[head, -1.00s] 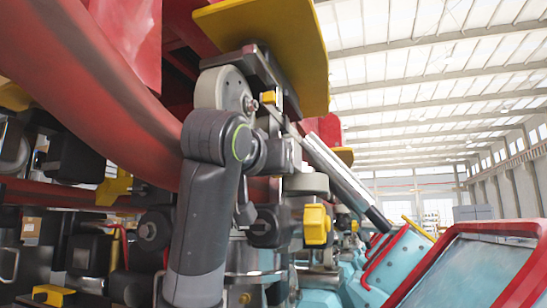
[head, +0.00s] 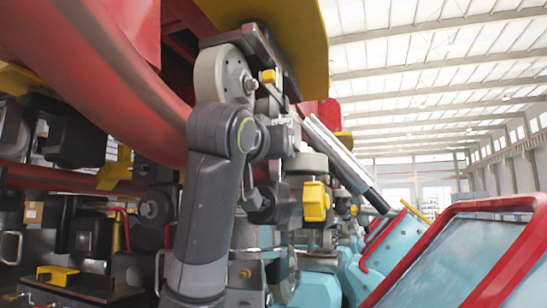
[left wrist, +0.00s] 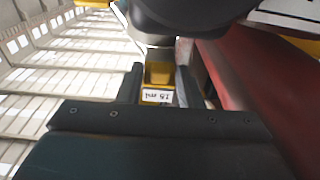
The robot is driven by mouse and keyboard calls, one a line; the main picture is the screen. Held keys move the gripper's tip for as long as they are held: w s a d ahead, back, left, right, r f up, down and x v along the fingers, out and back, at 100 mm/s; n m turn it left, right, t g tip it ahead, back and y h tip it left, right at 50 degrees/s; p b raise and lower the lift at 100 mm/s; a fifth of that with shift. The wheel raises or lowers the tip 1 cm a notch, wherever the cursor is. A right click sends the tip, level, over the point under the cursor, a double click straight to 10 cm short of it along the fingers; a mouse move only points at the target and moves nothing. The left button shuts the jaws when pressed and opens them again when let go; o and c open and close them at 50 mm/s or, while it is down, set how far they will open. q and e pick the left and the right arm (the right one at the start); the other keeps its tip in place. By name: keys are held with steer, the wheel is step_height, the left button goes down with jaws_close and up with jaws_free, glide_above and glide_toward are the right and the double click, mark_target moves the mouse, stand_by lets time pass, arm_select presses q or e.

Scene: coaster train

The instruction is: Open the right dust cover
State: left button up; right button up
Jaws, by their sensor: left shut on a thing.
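My left gripper (left wrist: 160,88) shows in the left wrist view, its two dark fingers on either side of a yellow block (left wrist: 158,73). It is shut on this block, which carries a white label, upside down in the picture. In the head view my left arm rises in front of the wheel assembly, and its fingertips cannot be made out. A large yellow panel (head: 300,45) hangs at the top, above a grey wheel (head: 207,75). I cannot tell for sure which part is the right dust cover. My right gripper is not in view.
A thick red beam (head: 110,90) crosses the left side. A silver cylinder (head: 335,155) slants down right, near a yellow block (head: 315,201). Red-framed light-blue panels (head: 470,255) stand at lower right. Dark machinery fills the lower left; the hall beyond at right looks open.

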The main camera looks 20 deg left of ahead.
arm_select(q)
steer(key=shift+w+f+t+b, duration=0.1)
steer(key=shift+f+t+b, duration=0.5)
steer(key=shift+b, duration=0.35)
steer(key=shift+w+r+t+b, duration=0.1)
steer(key=shift+t+b, duration=0.4)
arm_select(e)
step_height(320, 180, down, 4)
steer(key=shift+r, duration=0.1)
arm_select(q)
steer(key=shift+r, duration=0.1)
steer(key=o, duration=0.7)
steer(key=shift+c, duration=0.2)
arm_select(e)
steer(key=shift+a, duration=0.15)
